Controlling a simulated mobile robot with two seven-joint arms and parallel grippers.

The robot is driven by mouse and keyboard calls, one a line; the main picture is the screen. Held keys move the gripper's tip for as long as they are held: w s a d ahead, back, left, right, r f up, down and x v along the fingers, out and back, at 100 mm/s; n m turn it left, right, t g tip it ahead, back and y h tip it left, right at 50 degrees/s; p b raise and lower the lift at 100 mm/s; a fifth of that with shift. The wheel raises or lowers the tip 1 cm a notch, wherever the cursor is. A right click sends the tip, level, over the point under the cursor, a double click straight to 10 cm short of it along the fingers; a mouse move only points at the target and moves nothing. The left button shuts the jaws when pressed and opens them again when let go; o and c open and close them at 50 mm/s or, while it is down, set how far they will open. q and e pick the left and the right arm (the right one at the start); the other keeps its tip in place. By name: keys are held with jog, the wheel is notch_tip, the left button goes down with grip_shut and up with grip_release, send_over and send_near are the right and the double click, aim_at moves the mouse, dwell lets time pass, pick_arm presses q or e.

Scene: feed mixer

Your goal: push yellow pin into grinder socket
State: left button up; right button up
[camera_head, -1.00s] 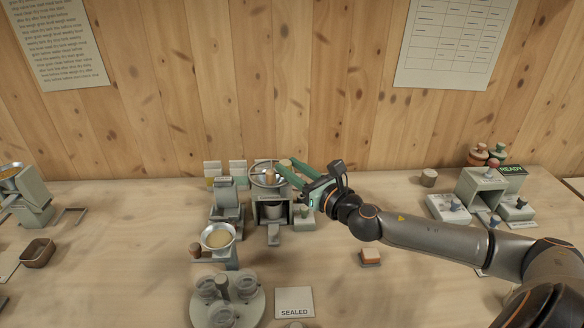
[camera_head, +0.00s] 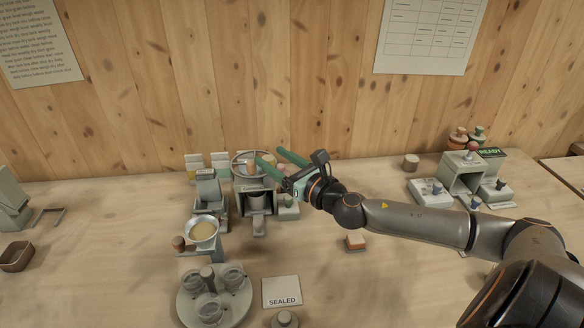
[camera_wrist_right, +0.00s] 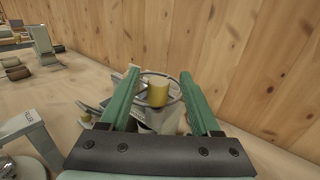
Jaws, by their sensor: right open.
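My right gripper (camera_head: 269,157) is open, its two green fingers spread above the rim of a round metal wheel or bowl (camera_head: 237,156) on a grey machine (camera_head: 240,203). A yellow cylinder (camera_wrist_right: 157,90), perhaps the pin, stands upright between the fingers in the right wrist view, with visible gaps on both sides. A tan-brown knob (camera_head: 250,167) shows at the wheel in the head view; I cannot tell if it is the same piece. The grinder socket cannot be made out. My left gripper is not in view.
A grey stand (camera_head: 207,190) and a pan of grain (camera_head: 202,231) are left of the machine. A round carousel of jars (camera_head: 187,305) and a SEALED card (camera_head: 281,292) lie in front. An orange-topped block (camera_head: 355,241) sits under my right arm. The wooden wall is close behind.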

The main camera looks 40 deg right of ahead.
jog(key=shift+s+a+f, duration=0.1)
jog(key=shift+s+f, duration=0.55)
jog(key=shift+s, duration=0.2)
jog(key=s+d+r+p, duration=0.1)
jog(key=s, duration=0.9)
jog(key=shift+s+r, duration=0.15)
jog(key=shift+s, duration=0.1)
